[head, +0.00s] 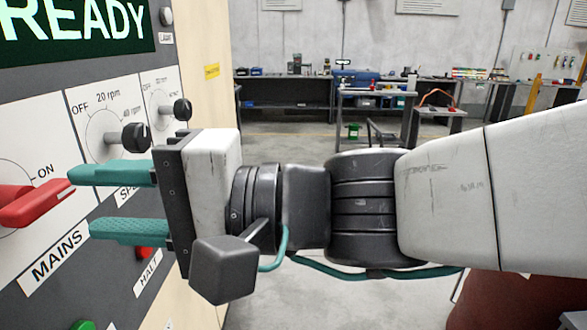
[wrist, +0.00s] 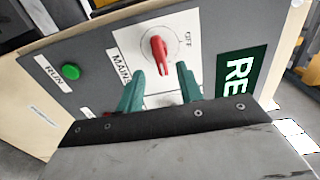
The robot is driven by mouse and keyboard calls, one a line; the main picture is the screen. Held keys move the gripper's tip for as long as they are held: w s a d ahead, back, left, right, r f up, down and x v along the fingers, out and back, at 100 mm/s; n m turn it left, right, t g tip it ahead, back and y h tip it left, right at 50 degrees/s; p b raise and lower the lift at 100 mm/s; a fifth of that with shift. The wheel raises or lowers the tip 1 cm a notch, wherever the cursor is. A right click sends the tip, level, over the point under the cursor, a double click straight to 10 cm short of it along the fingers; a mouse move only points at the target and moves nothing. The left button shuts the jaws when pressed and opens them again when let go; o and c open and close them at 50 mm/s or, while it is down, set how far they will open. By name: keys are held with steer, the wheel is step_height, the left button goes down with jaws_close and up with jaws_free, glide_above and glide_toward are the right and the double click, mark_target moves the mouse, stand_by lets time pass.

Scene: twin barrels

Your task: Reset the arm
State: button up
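My gripper (head: 113,202) is in front of the control panel, reaching in from the right in the head view. Its two teal fingers are spread apart with nothing between them. The red mains switch handle (head: 38,203) is just beyond the fingertips. In the wrist view, the red handle (wrist: 160,52) shows above and between the fingers of my gripper (wrist: 160,85). I cannot tell whether a finger touches it. My arm stretches across the head view from the right edge and hides part of the panel's lower right.
The panel carries black speed knobs (head: 135,137), a green run button (wrist: 70,72), a partly hidden red halt button (head: 146,253) and a lit READY display (head: 75,25). Workbenches (head: 290,97) with tools stand along the far wall. Open floor (head: 300,140) lies between.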

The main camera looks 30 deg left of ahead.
steer(key=shift+w+d, duration=0.1)
steer(key=shift+d, duration=0.25)
stand_by(0.3)
steer(key=s+d+f+n+g+h, duration=0.1)
steer(key=s+d+f+n+h, duration=0.15)
steer(key=f+h, duration=0.2)
steer(key=w+d+f+t+h, duration=0.25)
steer(key=w+d+f, duration=0.2)
steer(key=d, duration=0.45)
steer(key=w+d+f+t+h, duration=0.1)
steer(key=w+d+f+h, duration=0.2)
steer(key=d+f, duration=0.5)
steer(key=w+d+m+t+h, duration=0.3)
steer(key=d, duration=1.2)
steer(key=w+d+m+t+h, duration=0.3)
steer(key=d+m, duration=0.1)
steer(key=d, duration=1.2)
steer(key=shift+t, duration=0.25)
